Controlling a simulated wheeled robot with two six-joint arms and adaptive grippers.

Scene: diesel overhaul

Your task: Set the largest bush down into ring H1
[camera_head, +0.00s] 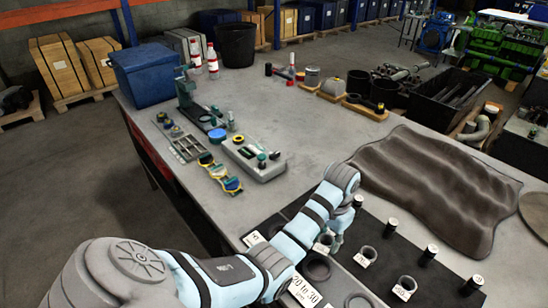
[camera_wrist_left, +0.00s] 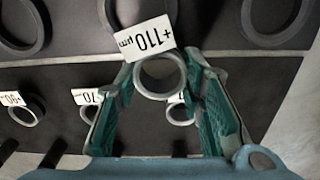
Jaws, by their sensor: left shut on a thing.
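My left gripper (camera_head: 328,242) is low over the black mat (camera_head: 374,236) in the head view. In the left wrist view its teal fingers (camera_wrist_left: 160,74) are shut on a grey bush (camera_wrist_left: 160,95) with a "+110 µm" tag. The held bush appears between the fingertips, above the mat. In the left wrist view, large dark rings lie at the top: one at left (camera_wrist_left: 40,42), one partly behind the tag (camera_wrist_left: 104,14), one at right (camera_wrist_left: 250,28). Which one is H1 cannot be read. My right gripper is not in view.
Tagged bushes stand on the mat, one (camera_head: 369,252) near the gripper and one (camera_head: 406,283) nearer the front. Dark upright pins (camera_head: 429,253) stand behind them. A crumpled dark cloth (camera_head: 440,185) lies to the right. The table's middle (camera_head: 300,130) is clear.

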